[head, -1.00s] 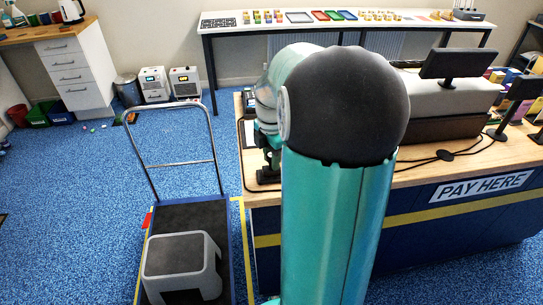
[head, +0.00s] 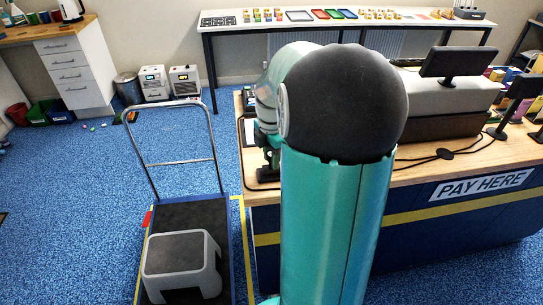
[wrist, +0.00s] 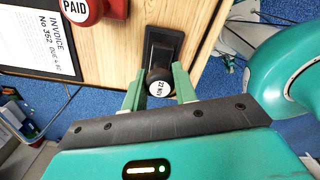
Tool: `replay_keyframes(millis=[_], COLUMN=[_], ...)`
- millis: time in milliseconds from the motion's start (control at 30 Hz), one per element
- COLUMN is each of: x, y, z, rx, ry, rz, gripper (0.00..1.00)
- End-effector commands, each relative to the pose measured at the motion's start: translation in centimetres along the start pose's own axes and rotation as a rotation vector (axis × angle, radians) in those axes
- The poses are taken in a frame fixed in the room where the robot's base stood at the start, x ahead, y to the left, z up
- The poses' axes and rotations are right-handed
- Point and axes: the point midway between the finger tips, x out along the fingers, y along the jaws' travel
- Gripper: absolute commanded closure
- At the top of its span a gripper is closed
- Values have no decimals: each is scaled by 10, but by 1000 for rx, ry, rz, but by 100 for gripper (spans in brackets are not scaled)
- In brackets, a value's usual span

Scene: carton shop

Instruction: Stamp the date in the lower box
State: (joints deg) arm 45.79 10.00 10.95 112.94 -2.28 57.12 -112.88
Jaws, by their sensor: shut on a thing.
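In the wrist view, a dark round-knobbed stamp (wrist: 158,80) with a white "22 NOV" label stands at a black tray or pad (wrist: 163,48) near the counter's edge. My gripper (wrist: 160,84) has its two green fingers on either side of the knob and is shut on it. An invoice sheet (wrist: 42,38), "No 352", lies to the left on the wood. Its boxes cannot be made out. A red "PAID" stamp (wrist: 84,10) is beside the sheet's upper right.
The wooden counter (head: 425,180) carries a monitor (head: 458,62) and cables. A trolley (head: 180,215) with a grey step stool (head: 182,262) stands left of the counter. Blue carpet is open further left. A long table (head: 345,24) stands against the back wall.

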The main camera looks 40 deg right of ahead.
Motion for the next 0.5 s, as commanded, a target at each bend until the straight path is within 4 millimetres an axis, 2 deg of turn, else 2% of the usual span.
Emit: replay_keyframes(millis=[267,500], x=[2,-14], y=[-1,0], z=[0,0], rx=[0,0], ry=[2,0], rz=[-4,-1], gripper=[86,86])
